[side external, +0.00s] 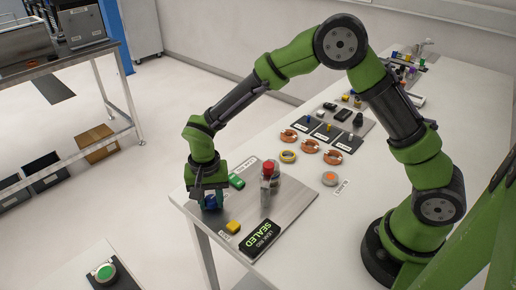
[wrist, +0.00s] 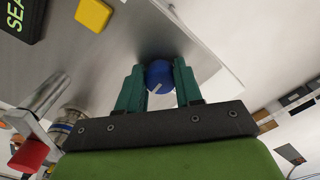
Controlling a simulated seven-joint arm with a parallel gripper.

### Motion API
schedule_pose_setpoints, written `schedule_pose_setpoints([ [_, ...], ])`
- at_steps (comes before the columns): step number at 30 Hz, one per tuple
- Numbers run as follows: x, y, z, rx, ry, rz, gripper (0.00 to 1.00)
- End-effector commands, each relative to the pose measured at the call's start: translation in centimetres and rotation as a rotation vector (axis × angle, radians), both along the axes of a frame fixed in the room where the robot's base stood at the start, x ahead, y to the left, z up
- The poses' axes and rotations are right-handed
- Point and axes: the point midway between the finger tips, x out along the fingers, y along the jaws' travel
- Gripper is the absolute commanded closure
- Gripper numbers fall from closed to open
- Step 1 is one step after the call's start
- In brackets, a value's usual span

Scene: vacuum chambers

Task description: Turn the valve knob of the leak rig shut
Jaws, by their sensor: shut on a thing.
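The leak rig is a grey metal plate (side external: 285,212) on the near left corner of the white table. Its blue valve knob (wrist: 159,75) sits between my two green fingers in the wrist view, with a pale pointer mark on its face. My gripper (wrist: 158,88) is shut on the knob. In the side view my gripper (side external: 208,203) points down at the plate's left edge and the knob (side external: 211,203) shows partly behind the fingers. A black display (side external: 262,235) on the rig reads "SEALED" in green. A red-capped metal fitting (side external: 268,180) stands on the plate.
A yellow block (side external: 233,226) and a green part (side external: 237,181) are on the plate near my gripper. Orange rings (side external: 311,146) and an orange button (side external: 330,178) lie farther back. A green button (side external: 105,272) is on a separate surface at front left.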

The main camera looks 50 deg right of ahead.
Motion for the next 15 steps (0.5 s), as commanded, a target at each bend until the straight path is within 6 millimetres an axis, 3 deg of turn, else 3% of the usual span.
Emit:
schedule_pose_setpoints([
  [15,-0.08,-0.17,0.11,0.0,0.0,0.436,0.95],
])
